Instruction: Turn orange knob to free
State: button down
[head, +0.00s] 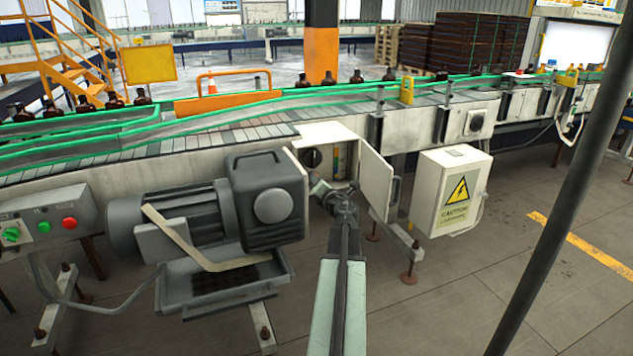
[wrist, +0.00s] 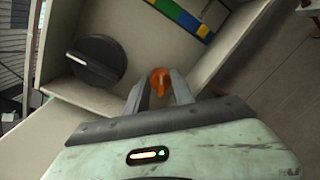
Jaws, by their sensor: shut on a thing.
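The small orange knob (wrist: 159,80) shows in the wrist view, inside an open pale cabinet. The two grey fingers of my gripper (wrist: 160,90) lie on either side of it and are shut on it. In the head view my gripper (head: 322,189) reaches into the open cabinet (head: 326,132) under the conveyor. The orange knob cannot be made out there, behind my gripper. The knob's exact pointing direction is hard to tell.
A large black dial (wrist: 97,61) with a white mark sits left of the orange knob. Coloured blocks (wrist: 182,16) line the cabinet's inside. The open cabinet door (head: 376,182) stands right of my arm, a grey motor (head: 200,210) left. A caution box (head: 450,190) stands farther right.

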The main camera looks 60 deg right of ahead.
jog(key=m, duration=0.6)
jog(key=shift+w+y, duration=0.1)
jog(key=shift+y, duration=0.2)
dwell(0.4)
jog(key=c, duration=1.1)
grip_release()
